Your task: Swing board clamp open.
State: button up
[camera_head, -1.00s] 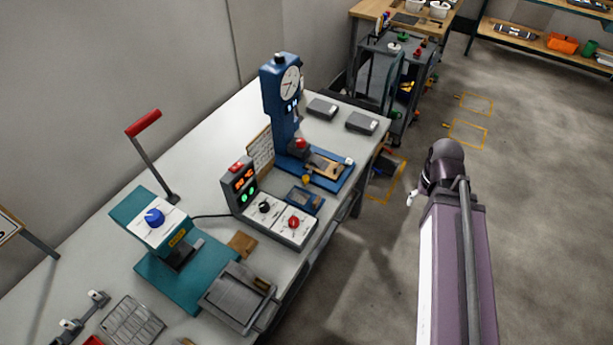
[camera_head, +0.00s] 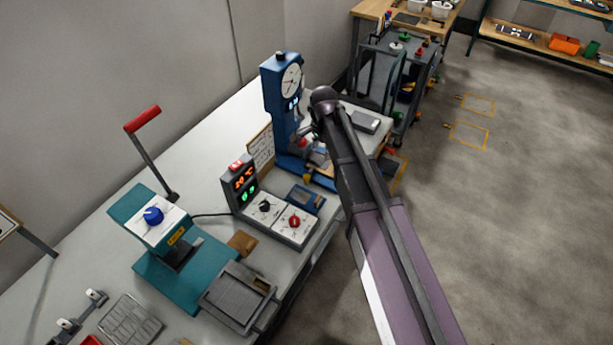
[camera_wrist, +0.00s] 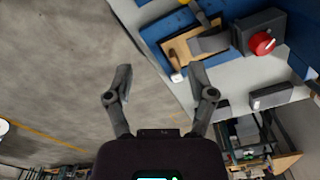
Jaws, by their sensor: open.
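The blue dial press (camera_head: 283,100) stands on the table with its blue base (camera_head: 322,181) partly hidden behind my arm. In the wrist view, a tan wooden board (camera_wrist: 181,52) lies on the blue base (camera_wrist: 170,30), with a grey flat clamp-like piece (camera_wrist: 211,43) across it. A small pale-tipped part (camera_wrist: 176,77) sits at the board's near edge. I cannot tell whether the clamp is closed. My gripper (camera_wrist: 160,82) is open and empty; its right finger appears close to the board's near edge, with no visible contact.
A grey block with a red knob (camera_wrist: 262,43) is beside the board. A grey box (camera_head: 364,121) lies behind my arm on the table. A control box (camera_head: 240,185) and teal press (camera_head: 185,270) stand nearer. Open floor (camera_head: 500,230) lies right of the table.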

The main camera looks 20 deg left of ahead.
jog(key=m, duration=0.1)
send_over(307, 176)
jog(key=shift+a+f, duration=0.1)
jog(key=shift+f, duration=0.2)
notch_tip(307, 176, down, 13)
jog(key=b, duration=1.4)
jog(key=shift+f, duration=0.2)
dwell(0.4)
grip_shut()
